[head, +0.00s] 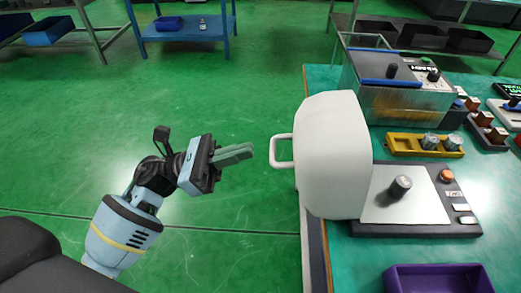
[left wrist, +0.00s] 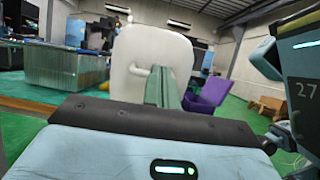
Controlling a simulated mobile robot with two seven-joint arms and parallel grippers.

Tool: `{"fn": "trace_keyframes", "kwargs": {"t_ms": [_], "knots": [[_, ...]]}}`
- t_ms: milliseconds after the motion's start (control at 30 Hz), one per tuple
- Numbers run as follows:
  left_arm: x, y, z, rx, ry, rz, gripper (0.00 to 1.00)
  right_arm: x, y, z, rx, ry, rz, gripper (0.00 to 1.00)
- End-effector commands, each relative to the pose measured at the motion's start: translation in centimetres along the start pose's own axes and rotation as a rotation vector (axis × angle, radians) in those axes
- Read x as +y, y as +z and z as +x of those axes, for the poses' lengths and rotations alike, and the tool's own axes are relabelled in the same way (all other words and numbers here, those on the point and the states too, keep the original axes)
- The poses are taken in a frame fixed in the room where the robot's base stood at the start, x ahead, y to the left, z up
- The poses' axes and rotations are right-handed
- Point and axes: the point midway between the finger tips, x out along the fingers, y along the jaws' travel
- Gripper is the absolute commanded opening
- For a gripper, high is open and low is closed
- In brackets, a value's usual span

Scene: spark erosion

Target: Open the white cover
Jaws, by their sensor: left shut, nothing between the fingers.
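The white cover (head: 333,155) stands at the left edge of the green table, beside a dark base with a light plate (head: 405,193). A white loop handle (head: 281,151) sticks out from its left side. My left gripper (head: 250,152) is shut and empty, pointing at the handle from the left, with a small gap between them in the head view. In the left wrist view the cover (left wrist: 150,55) stands straight ahead, and the shut fingers (left wrist: 161,88) partly hide the handle. My right gripper is not in the head view.
The table (head: 345,262) also holds a metal box (head: 390,100) with a blue-edged lid, a yellow holder (head: 405,145) with metal parts, and a purple bin (head: 440,278). Open green floor (head: 220,80) lies left of the table. A blue stand (head: 186,35) is further back.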

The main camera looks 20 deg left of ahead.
Motion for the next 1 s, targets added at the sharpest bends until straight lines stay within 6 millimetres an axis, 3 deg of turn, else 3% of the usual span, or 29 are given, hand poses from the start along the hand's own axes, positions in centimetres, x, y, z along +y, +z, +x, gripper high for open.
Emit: {"fn": "trace_keyframes", "kwargs": {"t_ms": [100, 333, 867, 1000], "knots": [[0.0, -0.3, -2.6, 0.003, 0.002, -0.003, 0.00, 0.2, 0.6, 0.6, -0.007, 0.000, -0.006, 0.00], [0.0, -0.2, -5.5, 0.001, 0.001, -0.001, 0.00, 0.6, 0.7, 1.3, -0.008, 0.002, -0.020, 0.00], [0.0, -0.1, -6.3, -0.002, 0.003, -0.004, 0.00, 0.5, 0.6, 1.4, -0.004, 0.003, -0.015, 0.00], [-0.2, -1.1, -6.8, -0.041, 0.074, -0.134, 0.00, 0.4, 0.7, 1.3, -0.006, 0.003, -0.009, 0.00]]}}
